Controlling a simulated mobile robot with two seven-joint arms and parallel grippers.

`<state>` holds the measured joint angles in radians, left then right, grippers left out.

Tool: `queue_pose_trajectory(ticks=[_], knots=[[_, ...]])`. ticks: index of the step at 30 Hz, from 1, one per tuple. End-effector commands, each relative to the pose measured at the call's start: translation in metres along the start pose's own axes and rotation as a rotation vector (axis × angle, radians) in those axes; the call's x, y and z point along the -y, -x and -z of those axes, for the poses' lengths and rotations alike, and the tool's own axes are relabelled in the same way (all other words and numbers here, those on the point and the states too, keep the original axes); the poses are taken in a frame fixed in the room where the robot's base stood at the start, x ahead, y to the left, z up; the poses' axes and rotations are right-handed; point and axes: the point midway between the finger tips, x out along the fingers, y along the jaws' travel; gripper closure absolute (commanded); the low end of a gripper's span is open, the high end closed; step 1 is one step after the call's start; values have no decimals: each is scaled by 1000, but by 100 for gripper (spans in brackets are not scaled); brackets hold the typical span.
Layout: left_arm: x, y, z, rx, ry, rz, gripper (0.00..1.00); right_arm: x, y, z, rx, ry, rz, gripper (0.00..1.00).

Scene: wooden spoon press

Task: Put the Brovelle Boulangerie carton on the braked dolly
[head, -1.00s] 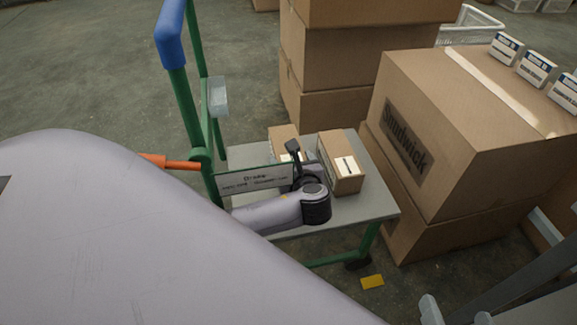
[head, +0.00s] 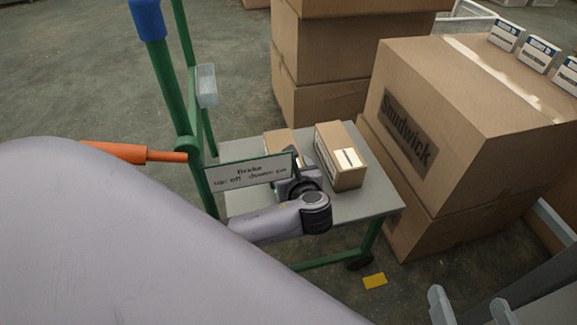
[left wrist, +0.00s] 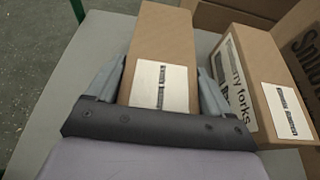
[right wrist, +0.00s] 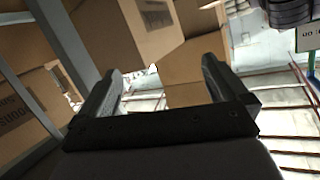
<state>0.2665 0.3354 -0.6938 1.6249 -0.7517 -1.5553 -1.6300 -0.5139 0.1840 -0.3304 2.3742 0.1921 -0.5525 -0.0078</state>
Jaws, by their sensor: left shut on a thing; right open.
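My left gripper (head: 297,182) is shut on a small brown carton (head: 281,142) over the grey deck of the dolly (head: 368,208). In the left wrist view the held carton (left wrist: 163,40) sits between both fingers, its white label (left wrist: 160,84) too small to read. I cannot tell whether it touches the deck. The dolly has green posts, a blue grip and an orange lever (head: 165,156).
Stacked cartons (head: 325,65) rise behind. Floor at the left is open.

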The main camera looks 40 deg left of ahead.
Motion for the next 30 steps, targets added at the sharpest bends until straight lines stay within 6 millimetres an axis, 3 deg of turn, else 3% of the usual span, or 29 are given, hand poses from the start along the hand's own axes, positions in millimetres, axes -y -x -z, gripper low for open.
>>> queue_pose_trajectory(ticks=[1, 2, 12, 22, 30], knots=[[0, 0, 1, -1, 0, 0, 9, 0, 0, 0, 2, -2, 1, 0], [0, 0, 1, -1, 0, 0, 0, 0, 0, 0, 2, -2, 1, 0], [0, 4, -3, -1, -1, 1, 0, 0, 1, 1, 2, 1, 0, 0], [0, 71, -6, -4, 0, 2, 0, 16, -10, 7, 82, -132, 56, 0], [0, 113, -4, -2, 0, 1, 0, 8, -3, 6, 112, -94, 13, 0]])
